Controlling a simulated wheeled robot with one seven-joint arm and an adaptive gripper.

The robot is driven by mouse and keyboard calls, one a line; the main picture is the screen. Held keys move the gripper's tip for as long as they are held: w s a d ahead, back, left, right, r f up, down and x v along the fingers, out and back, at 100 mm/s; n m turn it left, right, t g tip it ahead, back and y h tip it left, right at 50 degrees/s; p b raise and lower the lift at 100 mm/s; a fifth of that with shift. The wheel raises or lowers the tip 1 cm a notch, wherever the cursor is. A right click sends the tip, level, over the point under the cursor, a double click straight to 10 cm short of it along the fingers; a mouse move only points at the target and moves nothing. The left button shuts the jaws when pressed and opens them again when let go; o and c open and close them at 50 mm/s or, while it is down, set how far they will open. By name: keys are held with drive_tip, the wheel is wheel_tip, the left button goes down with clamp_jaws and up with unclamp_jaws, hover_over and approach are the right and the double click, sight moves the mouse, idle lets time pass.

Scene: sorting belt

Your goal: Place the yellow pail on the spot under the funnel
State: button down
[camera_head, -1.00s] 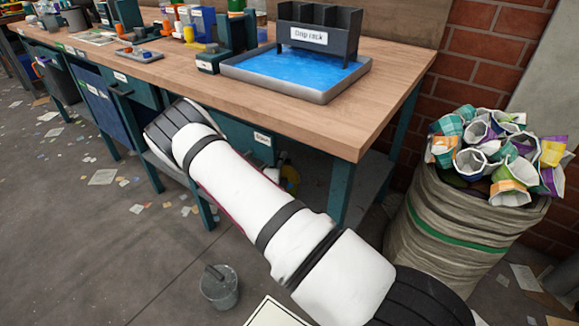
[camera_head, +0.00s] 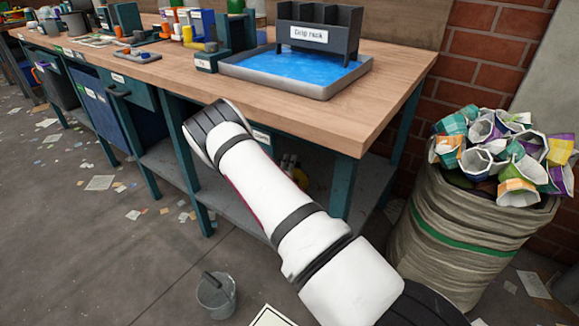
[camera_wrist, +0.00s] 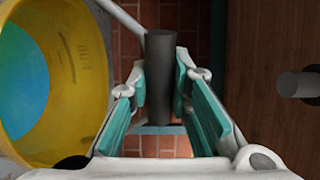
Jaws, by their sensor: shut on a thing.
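The yellow pail (camera_wrist: 82,60) fills the left of the wrist view, its round mouth turned towards the camera and blue-green showing inside. A thin grey wire runs from its rim to a dark grey cylindrical handle grip (camera_wrist: 160,85). My gripper (camera_wrist: 160,88) is shut on that handle grip, between its teal finger pads. In the head view, my arm reaches down beside the bench and my gripper and the held pail are hidden. I cannot make out the funnel or the spot under it in either view.
The bench (camera_head: 365,125) carries a blue tray (camera_head: 300,75) and a drip rack (camera_head: 318,40). A grey pail (camera_head: 216,298) stands on the floor at the front. A sack of cups (camera_head: 450,235) stands at right. A brown surface with a grey peg (camera_wrist: 300,84) is right in the wrist view.

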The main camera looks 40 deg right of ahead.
drive_tip(key=c, duration=1.5)
unclamp_jaws()
drive_tip(key=shift+f, duration=0.1)
drive_tip(key=shift+o, duration=0.2)
drive_tip(key=shift+r, duration=0.2)
drive_tip(key=p+v, duration=0.3)
drive_tip(key=v, duration=0.9)
drive_tip(key=shift+p, duration=0.3)
